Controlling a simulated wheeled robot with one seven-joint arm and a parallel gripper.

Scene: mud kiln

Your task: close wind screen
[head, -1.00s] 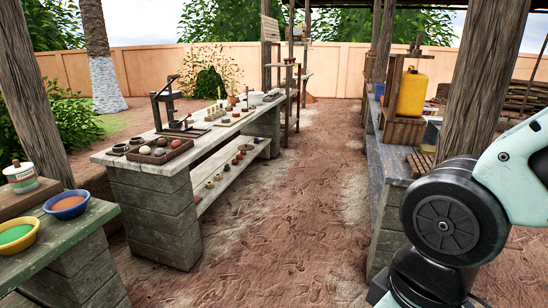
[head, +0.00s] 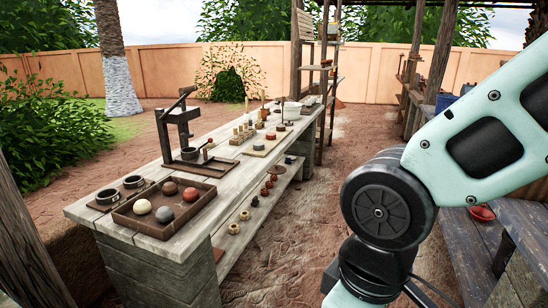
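I cannot make out a wind screen in the head view. My gripper is outside the picture; only links of my own arm show at the right side, and they cover part of the right-hand counter.
A long workbench (head: 203,221) stands on the left with a tray of balls (head: 150,222) and a wooden press (head: 184,135). A wooden rack (head: 325,75) stands at its far end. Bare earth (head: 345,130) lies between it and the right-hand counter (head: 447,232). A peach wall (head: 260,60) closes the back.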

